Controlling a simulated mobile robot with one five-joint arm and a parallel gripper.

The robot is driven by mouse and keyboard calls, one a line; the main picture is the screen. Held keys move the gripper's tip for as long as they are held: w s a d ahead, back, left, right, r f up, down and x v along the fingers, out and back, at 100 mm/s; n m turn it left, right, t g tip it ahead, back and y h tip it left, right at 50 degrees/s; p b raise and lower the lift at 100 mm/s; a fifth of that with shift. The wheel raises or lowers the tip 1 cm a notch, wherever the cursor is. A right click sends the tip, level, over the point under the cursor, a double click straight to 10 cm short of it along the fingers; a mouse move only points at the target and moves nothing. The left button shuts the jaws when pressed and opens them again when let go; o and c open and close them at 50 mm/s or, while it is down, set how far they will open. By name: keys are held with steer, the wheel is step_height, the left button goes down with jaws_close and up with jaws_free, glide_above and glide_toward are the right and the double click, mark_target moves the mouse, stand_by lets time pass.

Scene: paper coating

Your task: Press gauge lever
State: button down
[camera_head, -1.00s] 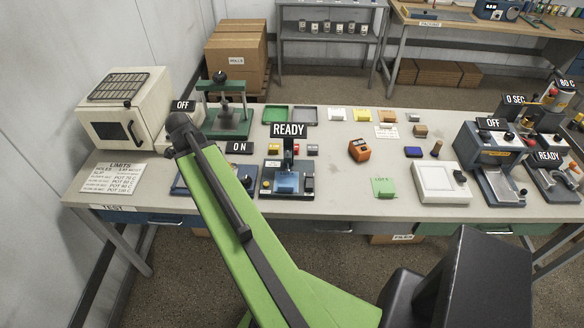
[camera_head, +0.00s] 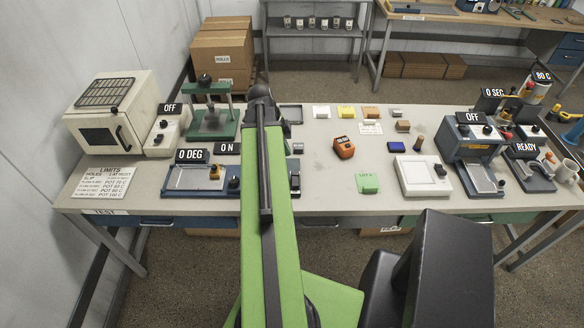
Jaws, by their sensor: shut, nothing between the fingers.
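The far end of my green arm shows as a dark joint high in the middle of the view. My gripper is not visible; the arm hides what lies beyond and below that joint. The blue and black station in the middle of the bench, which bore a READY sign in the earlier frame, is now almost wholly behind my arm. Only its dark right edge (camera_head: 295,184) shows, so its upright part and sign are hidden. Another READY station (camera_head: 527,172) stands at the right end of the bench. I cannot tell from labels which station is the gauge.
Left of my arm are a 0 DEG station (camera_head: 200,178), a green press (camera_head: 211,120) and a cream oven (camera_head: 110,125). Right are an orange block (camera_head: 344,147), a green pad (camera_head: 368,183), a white box (camera_head: 423,176) and an OFF machine (camera_head: 474,146). Some bench surface between these is bare.

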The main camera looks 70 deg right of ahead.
mark_target(297, 176)
steer(key=b+x, duration=0.8)
steer(key=x, duration=0.1)
steer(key=b+x, duration=0.4)
steer(key=shift+w+d+f+b, duration=0.15)
steer(key=shift+w+f+b, duration=0.05)
steer(key=shift+w+b, duration=0.15)
steer(key=shift+w+d+f+b, duration=0.1)
steer(key=shift+d+f+b, duration=0.05)
steer(key=shift+f+b, duration=0.2)
steer(key=shift+r, duration=0.1)
